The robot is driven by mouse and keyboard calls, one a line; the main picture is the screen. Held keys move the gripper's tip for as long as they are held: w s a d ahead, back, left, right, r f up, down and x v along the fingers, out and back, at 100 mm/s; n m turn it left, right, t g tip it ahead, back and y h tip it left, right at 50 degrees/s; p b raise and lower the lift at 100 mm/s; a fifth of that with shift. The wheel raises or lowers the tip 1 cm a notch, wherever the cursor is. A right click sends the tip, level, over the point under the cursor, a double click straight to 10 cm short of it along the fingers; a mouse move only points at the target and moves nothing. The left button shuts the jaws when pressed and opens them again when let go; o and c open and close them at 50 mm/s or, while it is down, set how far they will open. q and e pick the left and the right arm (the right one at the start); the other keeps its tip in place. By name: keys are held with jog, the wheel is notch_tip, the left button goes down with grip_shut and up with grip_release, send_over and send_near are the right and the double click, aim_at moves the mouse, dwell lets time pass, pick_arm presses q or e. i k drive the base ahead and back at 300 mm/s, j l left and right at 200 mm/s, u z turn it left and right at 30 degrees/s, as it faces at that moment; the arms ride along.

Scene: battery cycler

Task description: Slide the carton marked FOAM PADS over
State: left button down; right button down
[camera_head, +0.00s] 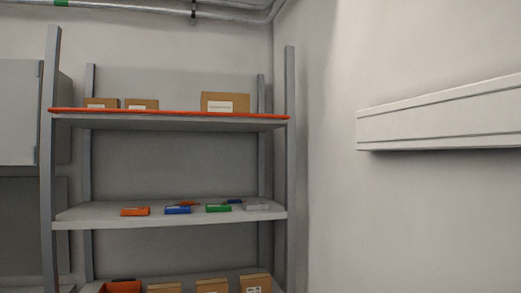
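Several brown cartons are in view, but no lettering is large enough to read, so I cannot tell which one is marked FOAM PADS. On the top shelf (180,123) stand a small carton at the far left (101,103), another small carton beside it (142,104), and a larger carton at the right (225,103). Each has a white label on its front. More cartons stand on the bottom shelf, cut off by the lower picture edge: a left one (164,288), a middle one (212,286) and a right one (256,283). Neither of my grippers is in view.
The top shelf has an orange front edge (180,112). The middle shelf (100,217) holds several small flat items, including an orange one (135,211), a blue one (178,210) and a green one (218,208). A grey cabinet (18,112) hangs at left.

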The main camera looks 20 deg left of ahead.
aim_at(211, 102)
jog(key=j+u, duration=0.1)
jog(key=j, duration=0.4)
jog(key=i+j+u, duration=0.15)
jog(key=j, duration=0.35)
jog(key=j+u, duration=0.1)
jog(key=j, duration=0.4)
jog(key=i+j+u, duration=0.15)
jog(key=j, duration=0.35)
